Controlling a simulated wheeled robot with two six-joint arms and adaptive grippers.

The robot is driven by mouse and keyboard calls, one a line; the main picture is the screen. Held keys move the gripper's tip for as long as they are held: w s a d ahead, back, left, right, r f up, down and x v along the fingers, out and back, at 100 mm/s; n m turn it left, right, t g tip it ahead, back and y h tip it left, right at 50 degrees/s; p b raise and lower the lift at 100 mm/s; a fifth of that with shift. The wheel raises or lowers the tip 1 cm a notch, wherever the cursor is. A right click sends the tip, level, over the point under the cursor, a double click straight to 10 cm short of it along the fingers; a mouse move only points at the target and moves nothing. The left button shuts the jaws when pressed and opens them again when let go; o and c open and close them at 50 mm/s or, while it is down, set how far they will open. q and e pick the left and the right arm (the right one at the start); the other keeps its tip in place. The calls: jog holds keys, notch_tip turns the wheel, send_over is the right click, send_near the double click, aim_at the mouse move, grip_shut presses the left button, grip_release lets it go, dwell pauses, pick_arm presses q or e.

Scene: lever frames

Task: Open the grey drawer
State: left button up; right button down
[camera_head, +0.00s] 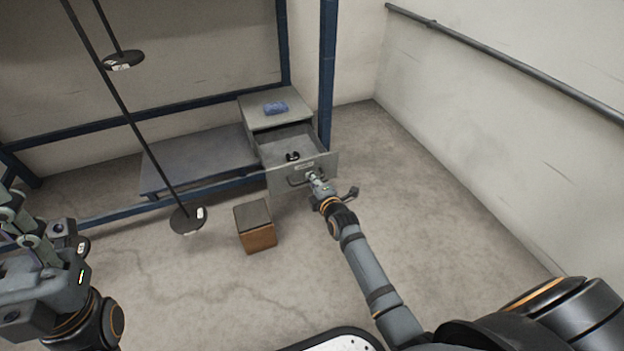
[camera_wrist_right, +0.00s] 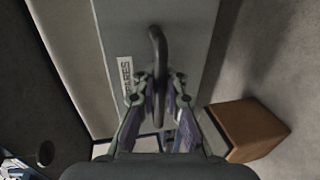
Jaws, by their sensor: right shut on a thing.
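The grey drawer (camera_head: 318,165) is pulled out from the grey cabinet (camera_head: 262,107), and its inside shows from above. A small black object (camera_head: 292,156) lies in it. My right gripper (camera_head: 312,178) is at the drawer's front, shut on the dark handle (camera_wrist_right: 156,50). In the right wrist view the handle runs between the fingers of my right gripper (camera_wrist_right: 160,105), beside a white label (camera_wrist_right: 126,77) on the drawer front. My left gripper (camera_head: 40,235) is in the air at the left edge, far from the drawer; its fingertips are not clear.
A brown box (camera_head: 256,228) stands on the floor left of the drawer front; it also shows in the right wrist view (camera_wrist_right: 250,128). Floor to the right is clear.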

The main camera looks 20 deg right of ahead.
jog(key=shift+r, duration=0.1)
jog(key=c, duration=1.7)
grip_release()
jog(key=v, duration=1.2)
